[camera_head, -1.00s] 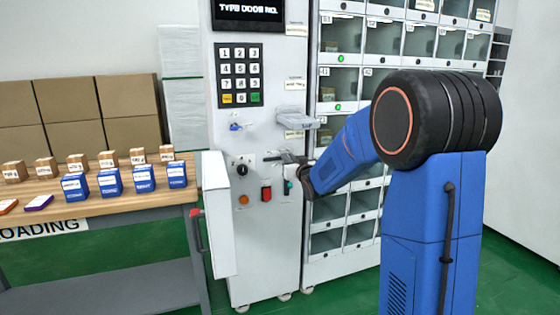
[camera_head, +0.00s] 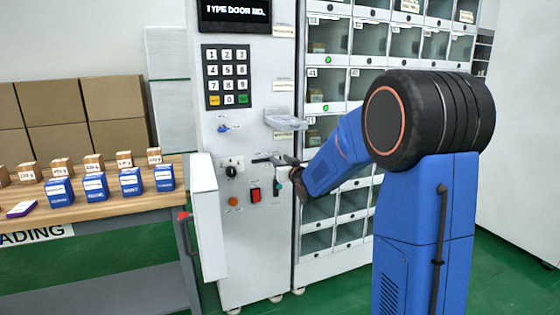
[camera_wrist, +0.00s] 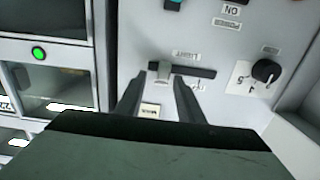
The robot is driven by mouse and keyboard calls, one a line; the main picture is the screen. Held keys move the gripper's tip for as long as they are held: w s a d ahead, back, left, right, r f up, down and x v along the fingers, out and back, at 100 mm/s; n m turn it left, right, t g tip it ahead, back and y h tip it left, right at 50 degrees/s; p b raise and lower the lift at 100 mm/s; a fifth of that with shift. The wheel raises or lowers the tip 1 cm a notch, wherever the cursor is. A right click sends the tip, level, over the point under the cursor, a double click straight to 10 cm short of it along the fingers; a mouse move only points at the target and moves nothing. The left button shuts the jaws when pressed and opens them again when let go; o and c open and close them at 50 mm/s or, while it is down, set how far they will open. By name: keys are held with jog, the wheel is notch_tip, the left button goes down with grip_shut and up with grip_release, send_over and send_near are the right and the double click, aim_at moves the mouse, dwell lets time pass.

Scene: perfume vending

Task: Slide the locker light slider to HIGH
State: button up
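The locker light slider is a dark horizontal slot (camera_wrist: 195,72) with a small grey knob (camera_wrist: 162,70) on the white panel. In the wrist view the knob sits near the slot's left end, on the locker side. My gripper (camera_wrist: 160,82) is open, its dark fingers on either side of the knob; contact cannot be told. Small labels beside the slot are too blurred to read surely. In the head view my gripper (camera_head: 283,163) is at the panel by the slider's slot (camera_head: 262,160), partly covering that area.
A rotary knob (camera_wrist: 266,71) sits beside the slider. A red switch (camera_head: 255,195), an orange button (camera_head: 233,202) and a keypad (camera_head: 227,77) share the panel. An open panel door (camera_head: 208,218) juts out at left. Glass-front lockers (camera_head: 325,95) stand right, and a table with boxes left.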

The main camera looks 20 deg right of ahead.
jog(key=s, duration=1.6)
jog(key=s+a+f+g, duration=0.3)
jog(key=s+g, duration=0.1)
jog(key=s, duration=0.8)
jog(key=s+a+f+g, duration=0.3)
jog(key=s+f+g, duration=0.1)
jog(key=s, duration=0.9)
jog(key=s+a+f+g, duration=0.3)
jog(key=s+f+g, duration=0.1)
jog(key=s, duration=0.9)
jog(key=shift+f+g, duration=0.2)
jog(key=shift+g, duration=0.4)
jog(key=shift+w+d, duration=0.1)
